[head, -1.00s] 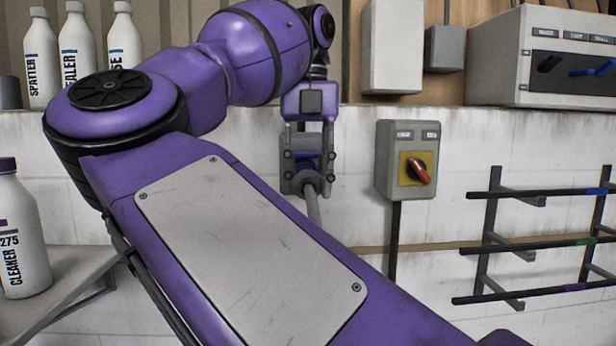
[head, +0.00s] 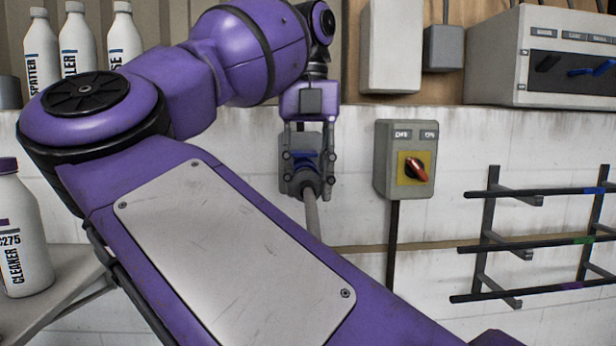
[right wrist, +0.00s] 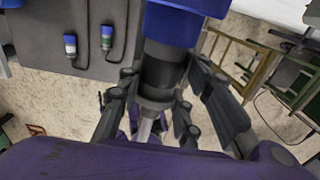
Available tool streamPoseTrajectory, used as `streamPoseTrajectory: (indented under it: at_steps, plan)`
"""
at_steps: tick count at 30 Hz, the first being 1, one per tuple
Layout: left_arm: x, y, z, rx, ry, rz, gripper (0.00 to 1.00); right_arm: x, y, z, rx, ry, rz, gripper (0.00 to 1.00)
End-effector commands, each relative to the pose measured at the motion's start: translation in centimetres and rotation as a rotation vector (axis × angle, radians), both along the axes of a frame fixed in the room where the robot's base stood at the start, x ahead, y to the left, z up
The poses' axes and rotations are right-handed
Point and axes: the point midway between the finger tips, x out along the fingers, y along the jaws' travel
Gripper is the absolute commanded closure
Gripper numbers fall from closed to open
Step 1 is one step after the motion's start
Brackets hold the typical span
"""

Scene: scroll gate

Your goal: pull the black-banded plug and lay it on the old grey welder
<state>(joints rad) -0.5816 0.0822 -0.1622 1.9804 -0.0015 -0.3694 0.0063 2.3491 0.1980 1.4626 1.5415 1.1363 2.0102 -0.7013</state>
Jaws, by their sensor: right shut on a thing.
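My right gripper (head: 308,180) hangs fingers-down in front of the white wall, in the middle of the head view. It is shut on the plug (head: 310,178), which shows as a dark piece with a grey cable running down from it. In the right wrist view the plug's black band (right wrist: 160,75) lies between the fingers of my right gripper (right wrist: 150,110), below a blue part (right wrist: 178,22). A grey box stands close behind the fingers; I cannot tell whether the plug is seated in it. I cannot make out the old grey welder for certain. My left gripper is out of view.
A grey switch box (head: 405,160) with a red knob is right of the gripper. A black rack (head: 530,245) is at the right, a grey cabinet (head: 545,60) above it. White bottles (head: 78,45) stand at the left. Two small plugs (right wrist: 88,42) show on a grey panel.

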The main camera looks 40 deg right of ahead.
Motion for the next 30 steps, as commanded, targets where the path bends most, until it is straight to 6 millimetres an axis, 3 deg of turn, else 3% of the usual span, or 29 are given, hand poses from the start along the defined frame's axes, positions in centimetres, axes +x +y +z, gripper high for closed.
streamPoseTrajectory:
  at_steps: [30]
  plan:
    - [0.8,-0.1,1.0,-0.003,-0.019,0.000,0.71,-2.3,1.9,0.0,0.000,-0.001,0.000,1.00]
